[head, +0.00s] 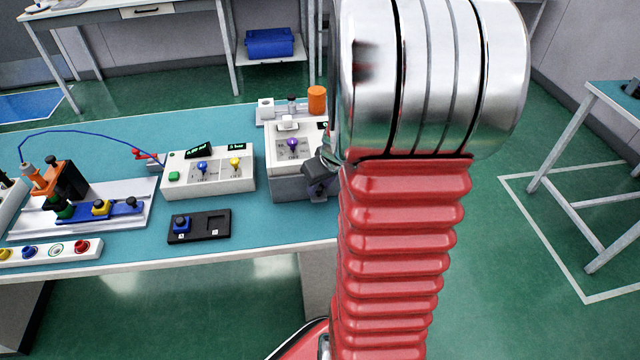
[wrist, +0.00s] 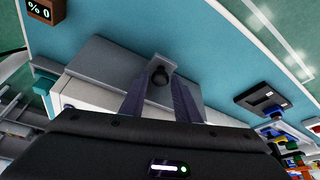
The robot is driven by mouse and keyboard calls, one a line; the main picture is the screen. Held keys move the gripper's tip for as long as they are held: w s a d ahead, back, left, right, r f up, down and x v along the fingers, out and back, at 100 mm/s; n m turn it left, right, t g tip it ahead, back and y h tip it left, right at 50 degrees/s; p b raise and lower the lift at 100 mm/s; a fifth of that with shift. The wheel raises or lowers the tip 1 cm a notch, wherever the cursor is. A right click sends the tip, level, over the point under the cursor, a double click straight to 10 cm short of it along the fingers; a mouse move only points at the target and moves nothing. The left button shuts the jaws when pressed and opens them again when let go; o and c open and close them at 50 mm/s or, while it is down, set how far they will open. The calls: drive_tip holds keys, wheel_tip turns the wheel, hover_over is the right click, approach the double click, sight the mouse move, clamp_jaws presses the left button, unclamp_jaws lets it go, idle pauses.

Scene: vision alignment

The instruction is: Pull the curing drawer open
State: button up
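The curing station is a white box (head: 285,160) at the right end of the teal bench in the head view, with a purple toggle on top. Its grey drawer (head: 290,188) is the lower part, facing the bench's front. My gripper (head: 321,182) is at the station's right front corner, partly hidden by my arm. Whether the fingers press on the knob cannot be told.
Left of the station stands a white control box (head: 210,172) with blue and yellow toggles. A black tray (head: 215,228) lies near the bench's front edge. An orange cylinder (head: 317,99) stands behind the station.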

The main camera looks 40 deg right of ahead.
clamp_jaws()
idle(0.3)
